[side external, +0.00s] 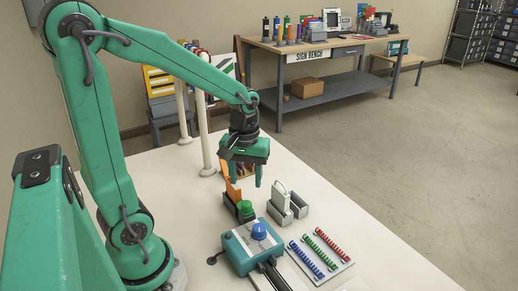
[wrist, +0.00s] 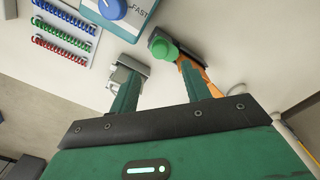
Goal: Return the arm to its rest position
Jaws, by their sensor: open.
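My gripper (side external: 247,176) is raised above the white table (side external: 400,252), fingers pointing down and apart, with nothing visible between them. In the wrist view its two green fingers (wrist: 162,97) are spread. Below and near it stand a grey metal holder (side external: 283,203) and a block with a green knob (side external: 245,208), with an orange piece (side external: 232,186) behind the knob.
A teal box with a blue dial (side external: 259,231) sits at the table's front. Blue, green and red coils (side external: 320,252) lie on a sheet to its right. White posts (side external: 203,125) stand behind my gripper. The table's right side is clear. A sign bench (side external: 330,72) stands far back.

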